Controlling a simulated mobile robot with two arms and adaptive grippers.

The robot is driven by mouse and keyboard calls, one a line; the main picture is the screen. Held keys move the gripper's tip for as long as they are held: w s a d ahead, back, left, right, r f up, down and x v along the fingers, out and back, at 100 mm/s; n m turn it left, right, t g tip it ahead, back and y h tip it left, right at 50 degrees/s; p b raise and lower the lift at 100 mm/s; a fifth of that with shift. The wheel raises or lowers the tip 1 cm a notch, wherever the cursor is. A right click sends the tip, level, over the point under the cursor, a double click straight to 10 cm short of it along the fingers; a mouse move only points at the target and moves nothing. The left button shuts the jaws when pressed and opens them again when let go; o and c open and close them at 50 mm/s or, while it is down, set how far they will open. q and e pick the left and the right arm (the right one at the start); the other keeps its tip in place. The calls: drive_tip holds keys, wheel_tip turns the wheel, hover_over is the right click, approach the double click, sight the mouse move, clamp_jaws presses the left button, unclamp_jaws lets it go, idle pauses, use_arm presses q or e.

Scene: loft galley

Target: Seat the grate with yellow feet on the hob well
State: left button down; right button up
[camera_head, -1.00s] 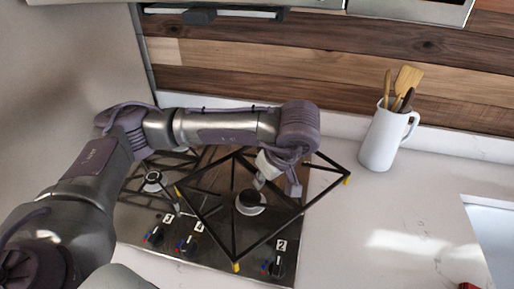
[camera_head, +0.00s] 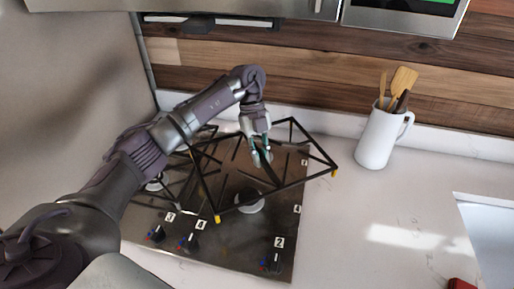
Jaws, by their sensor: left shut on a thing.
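The grate with yellow feet (camera_head: 292,186) is a black square frame with inner bars. Yellow feet show at its right corner and its near corner. My left gripper (camera_head: 262,155) is shut on one of its bars and holds it tilted, apparently above the hob (camera_head: 240,245). The hob well with its round burner (camera_head: 250,202) shows under the grate's near side. The grate overlaps the back of the hob in the picture, and its far corner reaches toward the wall. The exact gap below the grate cannot be told. My right gripper is not in view.
Another black grate (camera_head: 170,168) sits over the left burner, partly behind my left arm. Knobs (camera_head: 272,262) line the hob's front. A white jug (camera_head: 378,138) with wooden utensils stands at right. A sink (camera_head: 490,235) lies at far right; the counter between is clear.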

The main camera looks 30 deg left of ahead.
sight(257, 149)
use_arm(q)
drive_tip(key=n+t, duration=0.1)
drive_tip(key=n, duration=0.1)
drive_tip(key=w+a+n+t, duration=0.1)
drive_tip(key=n, duration=0.1)
drive_tip(key=n+h, duration=0.1)
drive_tip(key=n, duration=0.1)
drive_tip(key=shift+w+a+f+n+t, duration=0.15)
drive_tip(key=shift+a+n+t, duration=0.15)
drive_tip(key=shift+n+t, duration=0.1)
drive_tip(key=n, duration=0.1)
drive_tip(key=n+t, duration=0.1)
drive_tip(key=n, duration=0.1)
drive_tip(key=shift+w+a+f+p, duration=0.15)
drive_tip(key=shift+w+a+p, duration=0.15)
drive_tip(key=shift+w+p, duration=0.1)
drive_tip(key=shift+n, duration=0.3)
wheel_tip(257, 149, down, 5)
drive_tip(key=b, duration=0.5)
drive_tip(key=shift+f, duration=0.5)
drive_tip(key=shift+r+p, duration=0.15)
drive_tip(key=shift+p, duration=0.35)
drive_tip(key=shift+p, duration=0.3)
drive_tip(key=shift+f+p, duration=0.3)
drive_tip(key=shift+f, duration=0.35)
idle(0.5)
